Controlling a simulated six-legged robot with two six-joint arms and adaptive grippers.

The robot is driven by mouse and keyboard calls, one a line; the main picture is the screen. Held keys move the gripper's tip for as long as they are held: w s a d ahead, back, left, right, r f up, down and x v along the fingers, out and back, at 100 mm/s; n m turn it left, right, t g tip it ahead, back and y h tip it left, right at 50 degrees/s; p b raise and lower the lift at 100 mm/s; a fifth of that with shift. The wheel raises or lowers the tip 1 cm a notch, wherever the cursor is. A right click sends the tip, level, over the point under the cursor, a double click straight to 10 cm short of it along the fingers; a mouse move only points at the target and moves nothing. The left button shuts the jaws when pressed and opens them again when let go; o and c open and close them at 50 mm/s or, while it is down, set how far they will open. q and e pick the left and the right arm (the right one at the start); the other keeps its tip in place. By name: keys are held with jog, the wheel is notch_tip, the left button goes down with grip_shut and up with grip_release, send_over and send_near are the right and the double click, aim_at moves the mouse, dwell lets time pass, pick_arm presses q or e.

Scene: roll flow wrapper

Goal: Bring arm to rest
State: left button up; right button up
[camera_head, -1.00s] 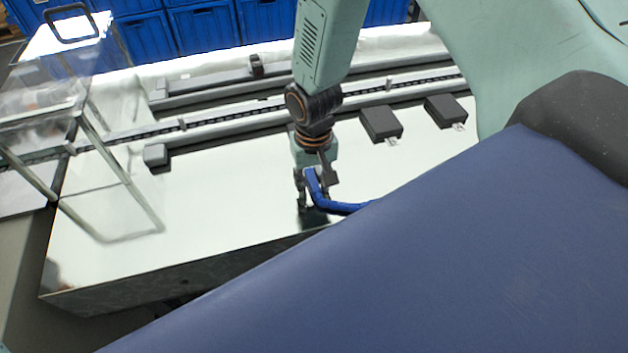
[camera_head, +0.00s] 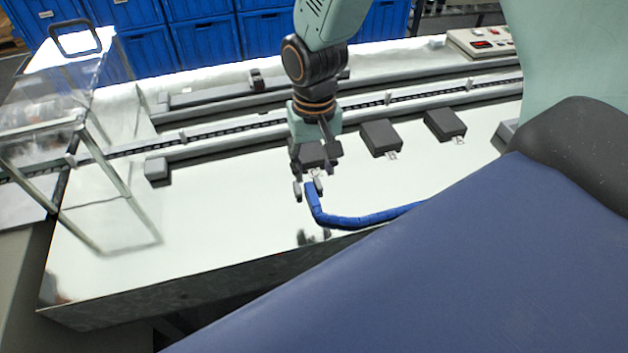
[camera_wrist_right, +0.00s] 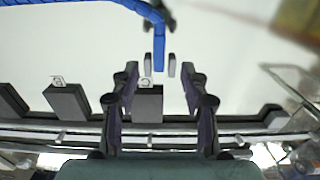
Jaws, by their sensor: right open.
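My right gripper (camera_head: 308,187) is open, with its fingers pointing down toward the shiny table (camera_head: 200,230). A blue jointed strip (camera_head: 365,218) has its end close to the fingertips. In the right wrist view, the strip's end (camera_wrist_right: 159,52) shows between the two spread fingertips (camera_wrist_right: 160,65). The fingers look apart from it on both sides. I cannot tell whether the strip touches the table. A large blue surface hides the strip's other end in the head view. My left gripper is not in view.
Dark boxes (camera_head: 380,138) (camera_head: 444,124) stand along a conveyor rail (camera_head: 240,127) behind the gripper. One more box (camera_head: 313,154) is partly covered by it. A clear-walled guard (camera_head: 120,180) stands at left. A control panel (camera_head: 480,42) is at the back right. The table's front left is bare.

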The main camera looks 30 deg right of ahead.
notch_tip(320, 180, up, 2)
jog(key=shift+a+r, duration=0.1)
jog(key=shift+r, duration=0.05)
dwell(0.4)
